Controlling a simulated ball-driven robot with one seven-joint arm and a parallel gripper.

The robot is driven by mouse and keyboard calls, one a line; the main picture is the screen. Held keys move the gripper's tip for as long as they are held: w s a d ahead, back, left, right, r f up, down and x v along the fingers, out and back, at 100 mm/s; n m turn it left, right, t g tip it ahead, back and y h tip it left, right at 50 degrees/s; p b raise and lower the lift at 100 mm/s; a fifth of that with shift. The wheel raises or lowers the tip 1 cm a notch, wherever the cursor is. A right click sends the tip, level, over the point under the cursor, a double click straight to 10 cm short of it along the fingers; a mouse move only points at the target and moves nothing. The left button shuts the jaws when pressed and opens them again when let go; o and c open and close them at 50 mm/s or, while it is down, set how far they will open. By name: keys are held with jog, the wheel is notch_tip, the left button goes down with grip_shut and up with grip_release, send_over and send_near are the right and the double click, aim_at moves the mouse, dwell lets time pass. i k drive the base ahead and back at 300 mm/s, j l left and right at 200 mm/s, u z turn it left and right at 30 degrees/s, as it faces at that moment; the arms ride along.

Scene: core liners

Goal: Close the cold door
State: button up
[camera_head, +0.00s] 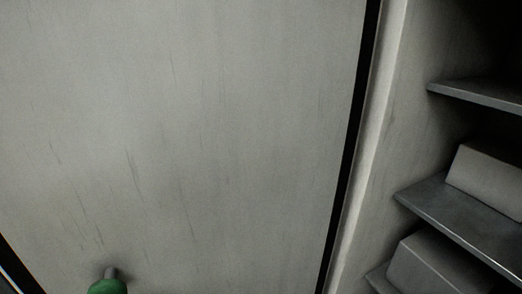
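A large pale grey panel, which looks like the cold door (200,130), fills the left and middle of the head view. Its face is scuffed with thin dark streaks. A black strip (350,150) runs down its right edge. The door stands open, with the shelved interior showing to its right. A green rounded knob (108,287) on a short grey stem shows at the bottom left, against the panel and cut off by the frame edge. My gripper is not in view.
A pale frame post (372,130) stands right of the black strip. Beyond it are metal shelves (440,205) with grey block-like boxes (435,268), one more box (490,175) above. A dark edge crosses the bottom left corner. No floor shows.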

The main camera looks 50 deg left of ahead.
aim_at(174, 146)
jog(key=u, duration=1.35)
